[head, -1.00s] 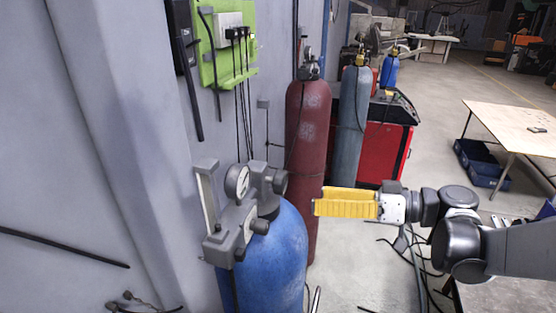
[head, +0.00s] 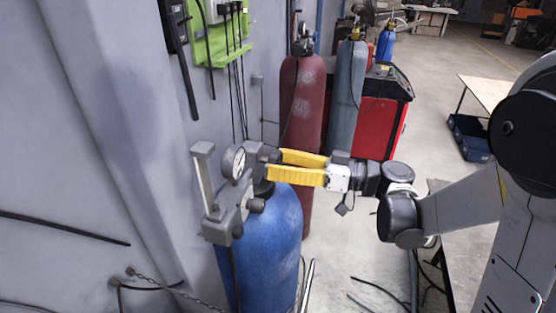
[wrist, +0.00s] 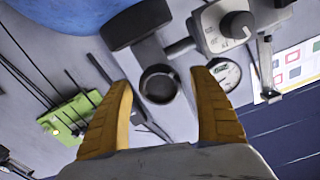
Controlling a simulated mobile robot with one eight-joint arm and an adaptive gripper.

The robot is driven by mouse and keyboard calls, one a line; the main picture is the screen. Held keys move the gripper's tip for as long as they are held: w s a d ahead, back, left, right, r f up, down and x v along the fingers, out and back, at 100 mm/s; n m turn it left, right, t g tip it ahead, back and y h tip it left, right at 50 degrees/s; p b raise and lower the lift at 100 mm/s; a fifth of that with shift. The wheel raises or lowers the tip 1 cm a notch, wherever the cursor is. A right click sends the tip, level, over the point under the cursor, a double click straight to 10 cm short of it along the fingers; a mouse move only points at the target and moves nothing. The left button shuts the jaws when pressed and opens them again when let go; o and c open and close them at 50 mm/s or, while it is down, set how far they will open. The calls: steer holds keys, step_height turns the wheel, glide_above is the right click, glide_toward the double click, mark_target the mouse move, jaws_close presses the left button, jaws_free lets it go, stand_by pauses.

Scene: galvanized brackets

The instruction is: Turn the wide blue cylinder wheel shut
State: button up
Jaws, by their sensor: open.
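The wide blue cylinder (head: 265,245) stands upright by the wall in the head view, with grey valve fittings on top. Its round grey valve wheel (wrist: 158,84) faces the wrist camera, and a valve body (wrist: 137,24) joins it to the blue cylinder (wrist: 75,14). My gripper (head: 276,162) has yellow fingers and is open at the valve's right side. In the wrist view, the fingers of my gripper (wrist: 160,82) lie on either side of the wheel, with gaps showing. How deep the wheel sits between them is unclear. In the head view the fingertips partly hide it.
The regulator (wrist: 228,24), a round gauge (head: 233,162) and an upright flow tube (head: 204,180) sit beside the valve. A dark red cylinder (head: 302,105) and a grey-blue cylinder (head: 346,95) stand behind. A green panel (head: 217,45) with hanging cables is on the wall.

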steer(key=c, duration=1.2)
steer(key=shift+m+b, duration=0.4)
steer(key=m+b, duration=0.2)
steer(key=m, duration=0.1)
steer(key=shift+f, duration=0.1)
steer(key=m+b, duration=0.3)
steer(key=m, duration=0.2)
steer(key=m+b, duration=0.2)
steer(key=m, duration=0.2)
steer(key=m+b, duration=0.1)
steer(key=m, duration=0.2)
steer(key=shift+m, duration=0.3)
steer(key=m, duration=0.1)
steer(key=m+b, duration=0.1)
steer(key=m, duration=0.1)
steer(key=shift+r+m, duration=0.2)
steer(key=shift+m, duration=0.1)
steer(key=shift+r+m+b, duration=0.1)
steer(key=shift+m+b, duration=0.45)
steer(key=shift+m, duration=1.35)
